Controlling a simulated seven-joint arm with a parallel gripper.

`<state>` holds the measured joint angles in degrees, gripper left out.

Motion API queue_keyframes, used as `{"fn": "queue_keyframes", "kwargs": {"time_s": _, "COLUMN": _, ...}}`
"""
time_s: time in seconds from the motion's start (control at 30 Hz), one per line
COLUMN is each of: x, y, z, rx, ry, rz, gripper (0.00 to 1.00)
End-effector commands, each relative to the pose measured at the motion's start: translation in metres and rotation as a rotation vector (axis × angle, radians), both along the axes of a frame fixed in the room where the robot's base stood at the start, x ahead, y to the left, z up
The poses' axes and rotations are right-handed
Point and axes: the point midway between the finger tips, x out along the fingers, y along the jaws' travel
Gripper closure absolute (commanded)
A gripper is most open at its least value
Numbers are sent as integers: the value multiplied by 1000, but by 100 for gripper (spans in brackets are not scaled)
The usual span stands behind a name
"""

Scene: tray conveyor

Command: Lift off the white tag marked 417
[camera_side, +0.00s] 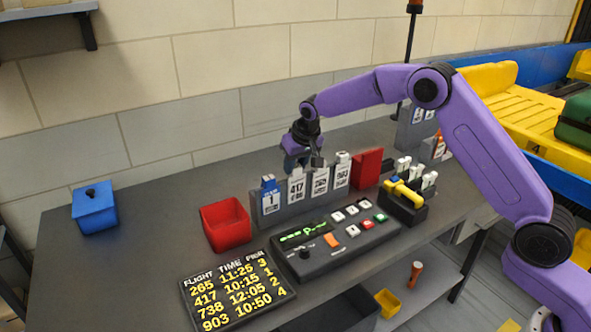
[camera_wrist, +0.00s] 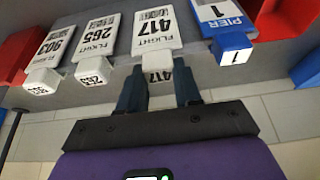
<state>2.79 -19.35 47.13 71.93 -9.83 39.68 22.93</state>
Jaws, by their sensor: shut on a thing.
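The white tag marked 417 (camera_side: 296,190) hangs on the front of the grey rack, between the blue PIER 1 tag (camera_side: 270,199) and the white 265 tag (camera_side: 320,181). In the wrist view the 417 tag (camera_wrist: 158,32) shows its face, with its white top block between the two dark fingers. My gripper (camera_side: 298,162) is above the tag and shut on that block; it also shows in the wrist view (camera_wrist: 159,88). The tag is in line with its neighbours, and I see no clear gap under it. The white 903 tag (camera_side: 342,172) hangs at the right.
A control panel (camera_side: 335,240) and a flight board (camera_side: 237,290) lie in front. A blue box (camera_side: 95,208) sits far left, with bare table between.

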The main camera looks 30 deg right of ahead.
Motion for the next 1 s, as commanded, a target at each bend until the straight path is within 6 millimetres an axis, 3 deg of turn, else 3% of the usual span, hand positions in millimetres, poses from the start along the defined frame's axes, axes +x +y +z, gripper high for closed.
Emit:
{"fn": "queue_keyframes", "kwargs": {"time_s": 0.4, "x": -4, "y": 1, "z": 63, "rx": 2, "ry": -4, "rz": 0, "gripper": 100}}
{"fn": "queue_keyframes", "kwargs": {"time_s": 0.67, "x": -33, "y": 0, "z": 61, "rx": 0, "ry": 0, "rz": 1, "gripper": 100}}
{"fn": "queue_keyframes", "kwargs": {"time_s": 1.0, "x": -92, "y": 0, "z": 61, "rx": 1, "ry": -1, "rz": 1, "gripper": 100}}
